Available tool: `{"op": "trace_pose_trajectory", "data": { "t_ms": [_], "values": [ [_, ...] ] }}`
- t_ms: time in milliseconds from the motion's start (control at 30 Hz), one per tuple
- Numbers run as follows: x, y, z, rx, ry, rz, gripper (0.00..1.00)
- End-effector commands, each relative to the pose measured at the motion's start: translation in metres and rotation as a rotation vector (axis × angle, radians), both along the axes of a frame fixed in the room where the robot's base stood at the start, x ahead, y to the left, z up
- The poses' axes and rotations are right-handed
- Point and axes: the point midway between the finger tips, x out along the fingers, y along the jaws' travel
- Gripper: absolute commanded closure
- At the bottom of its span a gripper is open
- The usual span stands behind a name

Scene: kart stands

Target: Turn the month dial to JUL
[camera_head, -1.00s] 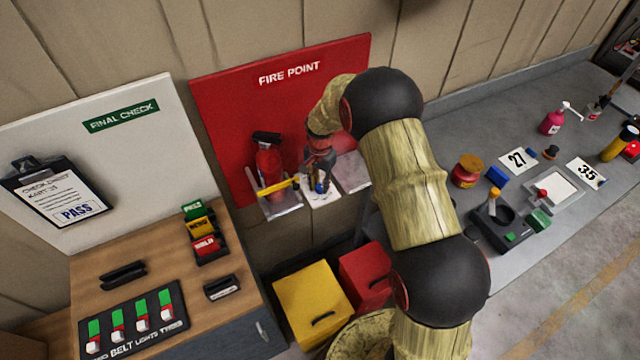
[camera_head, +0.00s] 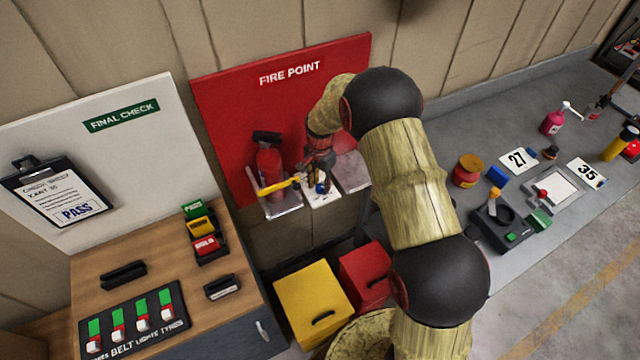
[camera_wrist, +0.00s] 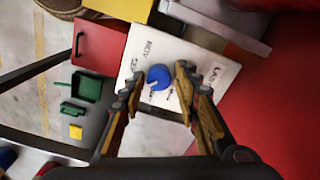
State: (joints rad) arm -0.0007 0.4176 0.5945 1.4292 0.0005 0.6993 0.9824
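The month dial (camera_wrist: 159,77) is a round blue knob on a white plate (camera_wrist: 147,47). The plate carries dark month labels; NOV and SEP seem to show on its left side and JAN at the right. I cannot tell which month the dial points to. My gripper (camera_wrist: 161,90) is open, with one finger on each side of the dial and a gap to it. In the head view my gripper (camera_head: 318,170) is over the white plate (camera_head: 322,201) at the red FIRE POINT board, and hides much of the dial.
A red extinguisher (camera_head: 268,160) and a yellow bar (camera_head: 278,187) are just left of my gripper. A bare grey shelf (camera_head: 352,172) is at its right. Yellow (camera_head: 312,300) and red (camera_head: 366,275) bins stand below. A grey bench (camera_head: 440,150) holds several items at right.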

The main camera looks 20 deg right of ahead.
Motion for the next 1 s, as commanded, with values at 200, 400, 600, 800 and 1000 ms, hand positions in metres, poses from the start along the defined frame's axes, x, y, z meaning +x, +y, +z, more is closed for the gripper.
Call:
{"op": "trace_pose_trajectory", "data": {
  "t_ms": [200, 400, 600, 800, 1000],
  "values": [
    [0.000, 0.000, 0.000, -0.001, 0.001, 0.000, 0.58],
    [0.000, 0.000, 0.000, -0.001, 0.001, 0.000, 0.58],
    [0.001, 0.000, 0.018, -0.001, -0.003, 0.000, 0.58],
    [0.001, 0.000, 0.058, -0.001, -0.004, 0.000, 0.58],
    [0.001, 0.000, 0.095, 0.000, -0.001, 0.000, 0.58]
  ]
}}
